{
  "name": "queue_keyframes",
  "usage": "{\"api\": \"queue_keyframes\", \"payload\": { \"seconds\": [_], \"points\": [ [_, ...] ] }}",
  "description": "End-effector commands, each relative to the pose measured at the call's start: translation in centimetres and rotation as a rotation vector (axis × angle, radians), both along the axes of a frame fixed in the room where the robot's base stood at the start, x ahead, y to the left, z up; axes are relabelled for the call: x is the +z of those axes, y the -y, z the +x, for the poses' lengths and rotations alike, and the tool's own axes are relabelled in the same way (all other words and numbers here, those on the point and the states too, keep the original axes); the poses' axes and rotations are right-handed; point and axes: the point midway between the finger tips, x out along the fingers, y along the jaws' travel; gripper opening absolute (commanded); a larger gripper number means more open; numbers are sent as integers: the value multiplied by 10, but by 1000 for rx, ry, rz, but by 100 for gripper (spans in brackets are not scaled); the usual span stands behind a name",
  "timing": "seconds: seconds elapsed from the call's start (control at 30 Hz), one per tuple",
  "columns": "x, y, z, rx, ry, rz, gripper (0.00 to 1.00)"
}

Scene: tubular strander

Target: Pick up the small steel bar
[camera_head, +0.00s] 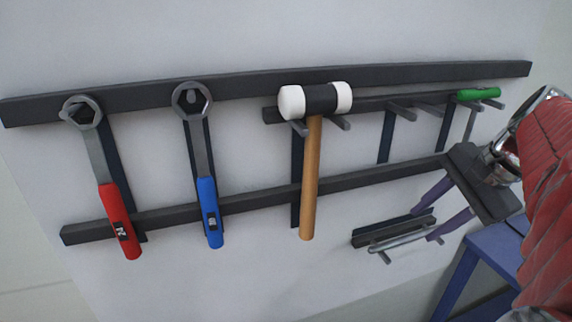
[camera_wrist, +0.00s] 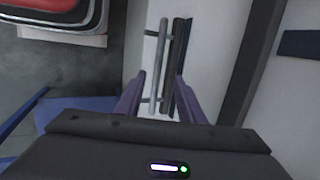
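The small steel bar (camera_head: 402,241) is a thin light-grey rod resting on short pegs low on the wall, just in front of a short dark rail. In the wrist view the steel bar (camera_wrist: 159,62) runs lengthwise up the picture, between the lines of the two fingers. My gripper (camera_head: 424,222) is open, with its purple fingers at the right end of the bar and rail. In the wrist view my gripper (camera_wrist: 159,80) is open and empty, the bar's near end showing between the fingers. I cannot tell whether a finger touches the bar.
A red-handled wrench (camera_head: 118,220), a blue-handled wrench (camera_head: 209,210) and a mallet (camera_head: 312,170) hang left of the bar. A green-handled tool (camera_head: 478,94) hangs upper right. The short dark rail (camera_wrist: 180,60) lies close beside the bar. A blue frame (camera_head: 462,275) stands lower right.

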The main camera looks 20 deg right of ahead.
Motion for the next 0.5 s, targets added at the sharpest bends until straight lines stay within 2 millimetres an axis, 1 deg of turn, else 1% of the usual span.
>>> {"api": "queue_keyframes", "payload": {
  "seconds": [0.13,0.23,0.5],
  "points": [
    [-1,0,0,-1,0,0,35],
    [-8,0,2,0,-1,2,35],
    [-41,-1,13,1,-1,3,35]
  ]
}}
